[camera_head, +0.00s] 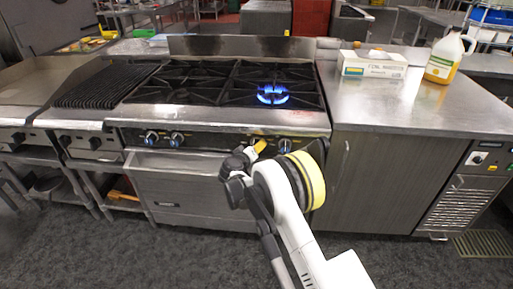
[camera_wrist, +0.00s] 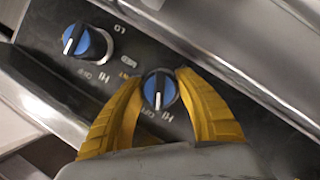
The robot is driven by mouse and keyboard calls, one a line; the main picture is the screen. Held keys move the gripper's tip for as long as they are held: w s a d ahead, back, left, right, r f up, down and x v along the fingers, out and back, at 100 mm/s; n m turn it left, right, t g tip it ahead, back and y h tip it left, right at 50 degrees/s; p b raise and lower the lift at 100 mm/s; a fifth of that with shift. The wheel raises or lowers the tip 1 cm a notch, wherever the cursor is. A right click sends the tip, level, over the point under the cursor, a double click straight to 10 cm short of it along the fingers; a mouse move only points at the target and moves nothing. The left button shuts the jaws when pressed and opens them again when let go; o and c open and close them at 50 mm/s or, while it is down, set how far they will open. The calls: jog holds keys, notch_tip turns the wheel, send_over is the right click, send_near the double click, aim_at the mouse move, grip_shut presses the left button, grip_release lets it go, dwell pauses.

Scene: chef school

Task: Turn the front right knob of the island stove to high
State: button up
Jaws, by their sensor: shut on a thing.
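The island stove (camera_head: 225,118) has a blue flame (camera_head: 272,95) on its front right burner. My gripper (camera_head: 257,147) is at the right part of its knob panel. In the wrist view, my yellow fingers (camera_wrist: 160,88) are shut on a blue-faced knob (camera_wrist: 161,91), one on each side. Its white pointer aims down in that picture, near the letters HI. In the head view, a knob (camera_head: 285,145) shows just right of my gripper, which hides the held one.
Two more knobs (camera_head: 164,138) are at the panel's left part. An oven door (camera_head: 190,180) is below. A steel counter (camera_head: 430,112) to the right holds a white box (camera_head: 374,66) and a jug (camera_head: 446,60). A grill (camera_head: 100,85) is at left. The floor in front is clear.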

jog(key=shift+n+h, duration=0.5)
jog(key=shift+n, duration=0.4)
jog(key=shift+r, duration=0.1)
jog(key=o, duration=1.2)
jog(key=v, duration=1.2)
jog(key=shift+f, duration=0.3)
